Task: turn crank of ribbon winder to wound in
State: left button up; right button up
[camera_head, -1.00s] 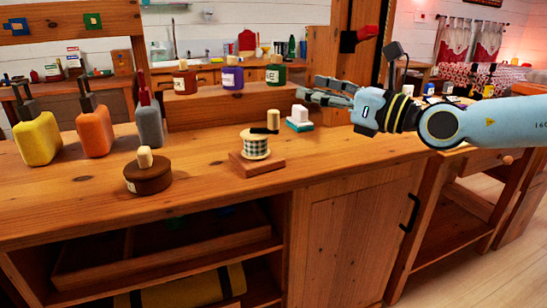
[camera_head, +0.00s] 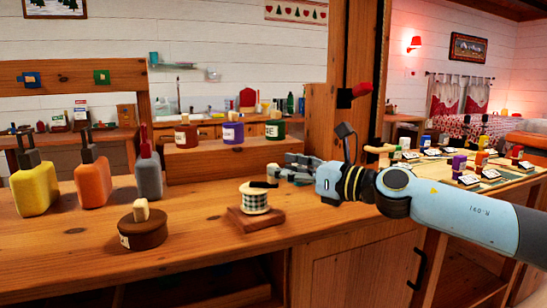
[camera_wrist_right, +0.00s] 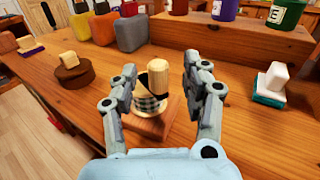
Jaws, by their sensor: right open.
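The ribbon winder is a checked ribbon spool (camera_head: 256,199) on a wooden base (camera_head: 254,219), standing on the wooden counter. A dark crank arm (camera_head: 263,184) lies across its top. In the right wrist view the spool (camera_wrist_right: 149,104) sits between my fingers, and its pale upright crank knob (camera_wrist_right: 158,76) stands nearer the right finger. My right gripper (camera_head: 282,172) is open just right of the winder's top in the head view; in the wrist view its fingers (camera_wrist_right: 164,92) are spread on either side of the knob, with no clear contact. My left gripper is out of view.
A round brown box (camera_head: 143,232) stands left of the winder. Labelled jars (camera_head: 232,134) stand on a raised shelf behind. A white-and-teal block (camera_wrist_right: 271,86) shows at right in the wrist view.

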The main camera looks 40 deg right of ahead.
aim_at(273, 164)
jog(key=shift+p+x, duration=0.45)
jog(key=shift+x, duration=1.3)
jog(key=shift+a+f, duration=0.1)
jog(key=shift+c, duration=0.3)
grip_shut()
